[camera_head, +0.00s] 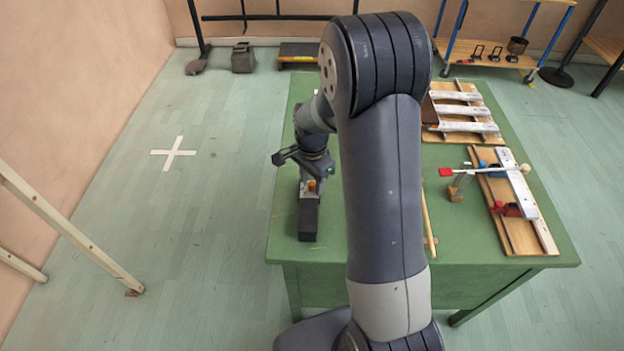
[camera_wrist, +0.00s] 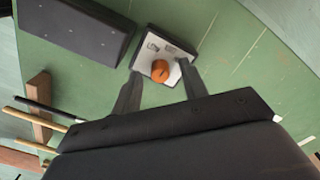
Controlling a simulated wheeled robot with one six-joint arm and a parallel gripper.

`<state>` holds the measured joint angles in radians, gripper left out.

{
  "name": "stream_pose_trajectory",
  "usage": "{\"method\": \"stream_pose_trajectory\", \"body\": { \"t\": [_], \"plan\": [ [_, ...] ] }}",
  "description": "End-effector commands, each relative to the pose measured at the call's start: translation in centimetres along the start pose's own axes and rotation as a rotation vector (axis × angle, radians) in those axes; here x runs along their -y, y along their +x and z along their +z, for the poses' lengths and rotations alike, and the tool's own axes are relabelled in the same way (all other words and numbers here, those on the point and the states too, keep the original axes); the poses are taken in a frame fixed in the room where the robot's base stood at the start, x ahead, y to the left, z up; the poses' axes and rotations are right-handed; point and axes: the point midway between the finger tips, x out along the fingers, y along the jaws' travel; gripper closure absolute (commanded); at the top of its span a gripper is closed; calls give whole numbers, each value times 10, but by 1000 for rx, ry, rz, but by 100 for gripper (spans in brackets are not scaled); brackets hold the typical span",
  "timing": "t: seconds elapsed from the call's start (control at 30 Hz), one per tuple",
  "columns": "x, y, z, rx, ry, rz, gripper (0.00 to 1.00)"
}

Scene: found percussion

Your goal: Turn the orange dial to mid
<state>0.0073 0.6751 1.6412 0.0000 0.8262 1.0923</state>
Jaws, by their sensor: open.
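The orange dial (camera_wrist: 160,70) is a round knob on a small light-faced box (camera_wrist: 172,47) with dark sides, on the green table. In the wrist view a dark pointer mark shows on the knob, and grey marks lie on the panel beyond it. My gripper (camera_wrist: 160,84) is open, with one finger at each side of the box's near end. The knob sits between the fingertips, and I see no finger touching it. In the head view the dial (camera_head: 312,186) shows small and orange below my wrist, and my arm hides part of the table.
A long black block (camera_head: 308,218) lies beside the dial box at the table's left edge. Wooden boards with metal bars (camera_head: 463,112) and a board with red and blue clamps (camera_head: 515,205) lie on the right. A wooden stick (camera_head: 428,220) lies near mid-table.

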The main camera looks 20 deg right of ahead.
Motion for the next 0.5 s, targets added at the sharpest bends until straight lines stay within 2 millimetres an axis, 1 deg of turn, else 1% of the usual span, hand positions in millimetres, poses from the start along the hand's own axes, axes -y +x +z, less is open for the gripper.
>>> {"method": "stream_pose_trajectory", "body": {
  "t": [0.17, 0.4, 0.5],
  "plan": [
    [1, -23, -1, -3, 0, -6, 59],
    [1, -72, -1, -3, 0, -6, 59],
    [1, -88, 0, -3, 0, -5, 59]
  ]
}}
